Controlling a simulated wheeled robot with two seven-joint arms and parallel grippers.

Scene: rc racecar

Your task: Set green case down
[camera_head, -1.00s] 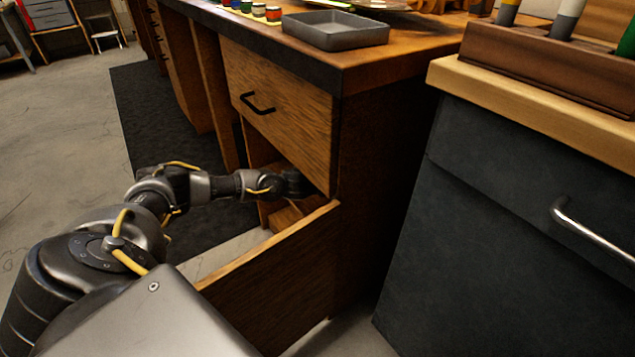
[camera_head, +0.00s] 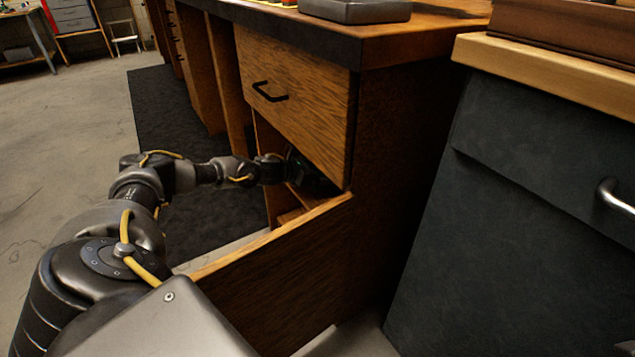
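My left gripper (camera_head: 312,178) is a dark shape inside the opening, partly hidden by the upper drawer front and in shadow. Its fingers cannot be made out. The green case cannot be clearly seen; only a faint greenish tint shows by the gripper. My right gripper is out of view.
A grey metal tray (camera_head: 356,10) sits on the desk top. A dark cabinet (camera_head: 510,210) with a light wooden top stands to the right. A black mat (camera_head: 175,110) lies on the concrete floor (camera_head: 75,125), which is open at the left.

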